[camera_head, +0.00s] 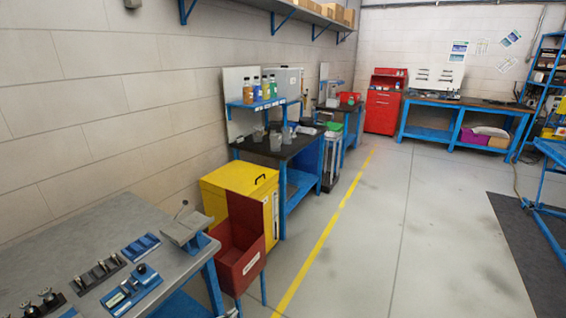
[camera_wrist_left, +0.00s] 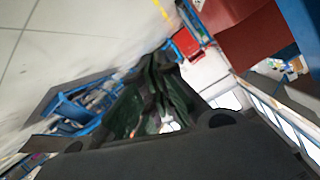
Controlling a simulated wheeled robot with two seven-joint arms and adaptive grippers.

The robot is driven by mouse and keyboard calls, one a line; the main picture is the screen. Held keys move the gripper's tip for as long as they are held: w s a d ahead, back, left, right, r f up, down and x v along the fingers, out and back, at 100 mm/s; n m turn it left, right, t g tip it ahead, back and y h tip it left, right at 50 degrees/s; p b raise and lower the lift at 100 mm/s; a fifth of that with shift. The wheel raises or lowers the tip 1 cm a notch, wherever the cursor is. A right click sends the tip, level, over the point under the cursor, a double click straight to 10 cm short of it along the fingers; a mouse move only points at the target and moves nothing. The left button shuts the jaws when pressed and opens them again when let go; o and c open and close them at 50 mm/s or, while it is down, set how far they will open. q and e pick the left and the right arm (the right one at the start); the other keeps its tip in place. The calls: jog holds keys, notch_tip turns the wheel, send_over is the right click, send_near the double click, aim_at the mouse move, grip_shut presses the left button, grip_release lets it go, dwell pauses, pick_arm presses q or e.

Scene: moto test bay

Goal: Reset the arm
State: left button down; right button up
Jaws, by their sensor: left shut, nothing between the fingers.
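My left gripper (camera_wrist_left: 160,68) shows only in the left wrist view, as dark fingers above a broad dark body. The fingers are together and I see nothing held between them. No arm and no gripper shows in the head view, and my right gripper is in neither view.
A grey workbench (camera_head: 110,232) with small fixtures stands at lower left. Beside it are a red bin (camera_head: 240,262) and a yellow cabinet (camera_head: 212,200). A red cabinet (camera_head: 382,112) stands at the back. The floor right of the yellow line (camera_head: 325,232) is mostly clear.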

pick_arm(q)
jog(key=s+a+f+n+g+y, duration=0.2)
jog(key=s+a+f+n+y, duration=0.1)
jog(key=s+f, duration=0.7)
jog(key=s+a+f+n+g+y, duration=0.2)
jog(key=s+a+f+y, duration=0.15)
jog(key=s+f, duration=0.7)
jog(key=s+f+n+g, duration=0.1)
jog(key=s+f+g, duration=0.2)
jog(key=s, duration=1.3)
jog(key=s+f+n+g, duration=0.2)
jog(key=s+f+g, duration=0.2)
jog(key=s+f, duration=0.4)
jog(key=s+y, duration=0.1)
jog(key=s, duration=0.6)
jog(key=shift+s, duration=0.35)
